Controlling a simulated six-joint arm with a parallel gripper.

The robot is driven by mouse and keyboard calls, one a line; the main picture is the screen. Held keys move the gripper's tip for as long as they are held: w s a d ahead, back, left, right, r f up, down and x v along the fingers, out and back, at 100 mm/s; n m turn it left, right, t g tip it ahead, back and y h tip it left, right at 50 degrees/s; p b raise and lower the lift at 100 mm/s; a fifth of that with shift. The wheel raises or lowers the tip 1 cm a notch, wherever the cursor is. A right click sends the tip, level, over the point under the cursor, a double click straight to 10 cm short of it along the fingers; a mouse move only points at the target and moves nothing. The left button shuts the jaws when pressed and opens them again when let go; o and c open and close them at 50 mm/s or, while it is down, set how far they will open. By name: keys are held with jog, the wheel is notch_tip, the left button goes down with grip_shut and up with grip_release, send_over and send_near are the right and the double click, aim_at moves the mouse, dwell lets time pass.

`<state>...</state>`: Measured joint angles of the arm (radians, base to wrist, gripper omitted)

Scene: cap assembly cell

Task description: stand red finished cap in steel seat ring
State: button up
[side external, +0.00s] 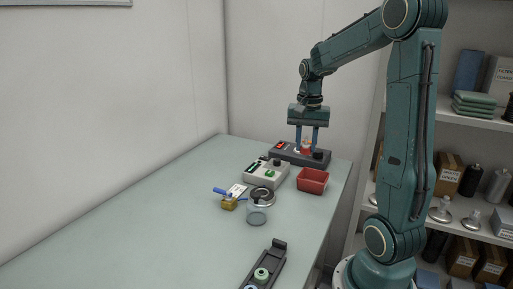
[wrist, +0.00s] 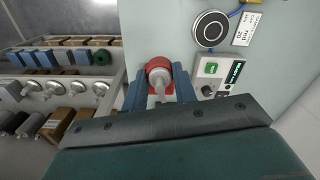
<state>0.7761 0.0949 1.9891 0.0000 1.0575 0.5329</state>
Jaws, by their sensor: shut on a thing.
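My gripper (side external: 307,147) is shut on the red finished cap (side external: 306,151), held between its two blue fingers in front of the dark device at the far end of the table. In the wrist view the cap (wrist: 159,65) shows as a red round piece with a pale stem between the fingertips (wrist: 160,90). The steel seat ring (side external: 262,195) lies on the table nearer the side camera, apart from the cap. It also shows at upper right in the wrist view (wrist: 211,28), with a bright rim and dark middle. Nothing is seen standing in it.
A grey box with a green display (side external: 266,174) stands between the ring and the dark device (side external: 290,153). A red bin (side external: 312,181) is right of it. The left tabletop is clear.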

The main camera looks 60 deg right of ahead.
jog(key=shift+w+f, duration=0.1)
jog(key=w+a+f, duration=0.1)
jog(key=w+f, duration=0.8)
jog(key=w, duration=0.3)
jog(key=shift+w+a, duration=0.3)
jog(key=shift+w, duration=0.1)
jog(key=shift+f, duration=0.15)
send_over(262, 193)
jog(key=shift+f, duration=3.2)
jog(key=shift+f, duration=0.65)
jog(key=o, duration=0.7)
jog(key=shift+o, duration=0.2)
